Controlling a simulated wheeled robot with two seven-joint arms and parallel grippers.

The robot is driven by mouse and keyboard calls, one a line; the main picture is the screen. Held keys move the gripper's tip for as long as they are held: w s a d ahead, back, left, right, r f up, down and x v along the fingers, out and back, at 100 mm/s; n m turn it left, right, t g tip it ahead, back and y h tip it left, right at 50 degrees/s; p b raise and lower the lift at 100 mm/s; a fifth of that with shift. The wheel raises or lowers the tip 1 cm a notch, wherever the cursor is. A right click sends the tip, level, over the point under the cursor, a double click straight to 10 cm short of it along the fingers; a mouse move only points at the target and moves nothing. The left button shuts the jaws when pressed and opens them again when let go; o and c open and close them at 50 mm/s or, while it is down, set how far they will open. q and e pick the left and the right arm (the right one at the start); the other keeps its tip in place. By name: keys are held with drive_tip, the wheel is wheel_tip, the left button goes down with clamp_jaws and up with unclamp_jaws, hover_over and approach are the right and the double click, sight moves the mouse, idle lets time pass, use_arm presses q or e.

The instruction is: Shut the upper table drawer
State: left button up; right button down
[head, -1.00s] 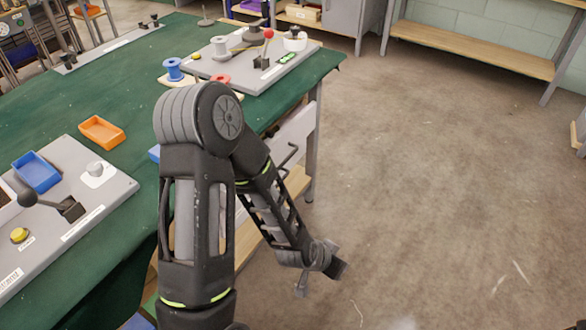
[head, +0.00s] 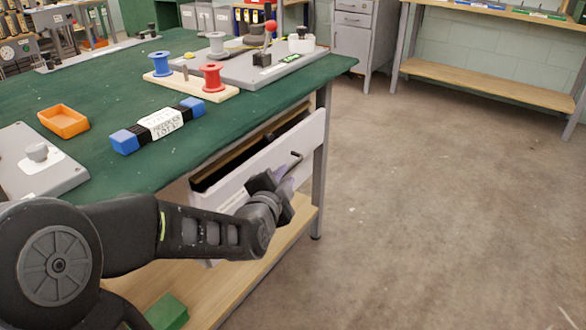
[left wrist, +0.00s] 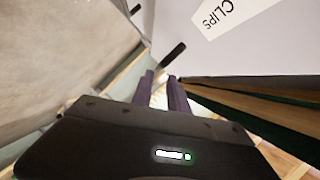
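The upper table drawer (head: 262,165) is pulled out from under the green-topped table, with its pale front panel facing the floor space and its dark inside showing. A dark bar handle (head: 296,158) stands out from the front; it also shows in the left wrist view (left wrist: 174,55). My left gripper (head: 284,175) is at this handle. In the left wrist view its purple fingers (left wrist: 161,78) are close together, with the near end of the bar between their tips. A label reading "CLIPS" (left wrist: 222,18) is on the drawer front. My right gripper is not in view.
A wooden lower shelf (head: 290,225) lies under the drawer. The floor to the right is clear.

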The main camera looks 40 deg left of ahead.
sight(292, 166)
use_arm(q)
drive_tip(key=shift+w+a+f, duration=0.2)
drive_tip(key=shift+w, duration=0.25)
drive_tip(key=b+x, duration=0.2)
drive_tip(key=x, duration=0.4)
drive_tip(key=shift+f, duration=0.1)
drive_tip(key=shift+w+a, duration=0.1)
drive_tip(key=shift+w, duration=0.25)
drive_tip(key=shift+c, duration=0.2)
clamp_jaws()
idle(0.6)
